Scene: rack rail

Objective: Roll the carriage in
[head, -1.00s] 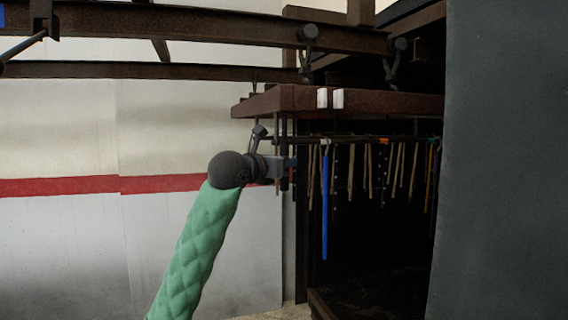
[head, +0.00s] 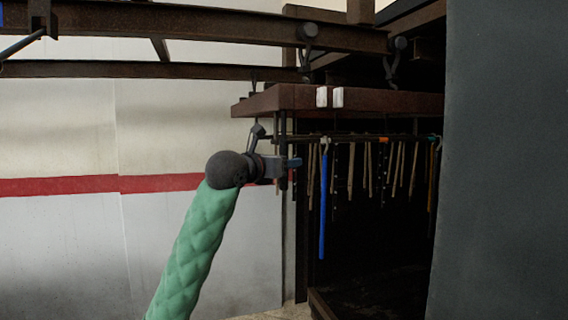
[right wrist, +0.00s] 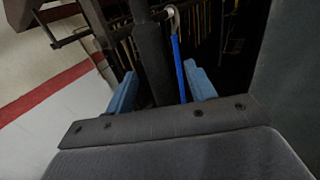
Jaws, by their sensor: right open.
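The carriage (head: 275,99) is a rusty brown beam hanging by dark roller hangers (head: 307,40) under an overhead rail. Below it a thin rod carries several hanging strips and tools, among them a long blue one (head: 323,215), also visible in the right wrist view (right wrist: 178,70). My right gripper (head: 292,163) is at the carriage's left end, at a dark vertical post below the beam. In the right wrist view the blue fingers of my right gripper (right wrist: 161,90) are apart, with the dark post (right wrist: 150,55) between them; contact cannot be told. My left gripper is not in view.
The overhead rail (head: 180,25) runs across the top towards a dark enclosure at right. A large grey panel (head: 505,170) stands at far right. Two white marks (head: 330,97) show on the beam. A pale wall with a red stripe (head: 60,186) is at left.

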